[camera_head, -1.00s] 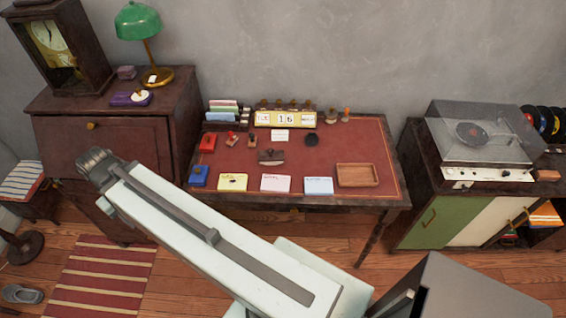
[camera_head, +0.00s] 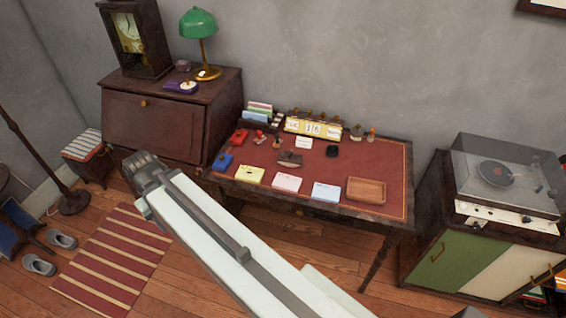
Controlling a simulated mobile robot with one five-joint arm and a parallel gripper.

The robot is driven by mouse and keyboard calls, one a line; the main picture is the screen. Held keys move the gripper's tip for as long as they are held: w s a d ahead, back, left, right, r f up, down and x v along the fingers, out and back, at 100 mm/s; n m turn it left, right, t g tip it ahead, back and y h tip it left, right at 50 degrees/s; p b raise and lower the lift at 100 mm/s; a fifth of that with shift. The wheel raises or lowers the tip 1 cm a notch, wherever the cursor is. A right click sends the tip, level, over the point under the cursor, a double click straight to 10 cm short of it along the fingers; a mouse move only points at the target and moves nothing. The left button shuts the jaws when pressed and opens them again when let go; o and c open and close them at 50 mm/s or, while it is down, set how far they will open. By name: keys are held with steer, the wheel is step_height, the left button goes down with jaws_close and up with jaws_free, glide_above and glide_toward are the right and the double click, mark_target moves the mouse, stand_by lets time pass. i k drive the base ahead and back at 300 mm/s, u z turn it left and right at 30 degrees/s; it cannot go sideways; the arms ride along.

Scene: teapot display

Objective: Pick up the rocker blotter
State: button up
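The rocker blotter (camera_head: 290,159) appears to be the small dark brown piece with a curved underside near the middle of the red desk top (camera_head: 375,160). It stands clear of the cards in front of it. My pale arm crosses the lower part of the picture, and its dark jointed end is left of the desk, apart from the blotter. No gripper fingers show, so I cannot see whether the gripper is open or shut.
Yellow (camera_head: 249,175), pink (camera_head: 287,183) and pale blue cards (camera_head: 326,192) line the desk's front, with a wooden tray (camera_head: 366,191) at right. Behind are small stamps (camera_head: 261,137), a black round item (camera_head: 332,151) and a calendar (camera_head: 313,127). A record player cabinet (camera_head: 440,250) stands right.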

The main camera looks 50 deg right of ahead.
mark_target(288, 159)
steer(key=u, duration=0.1)
steer(key=i, duration=1)
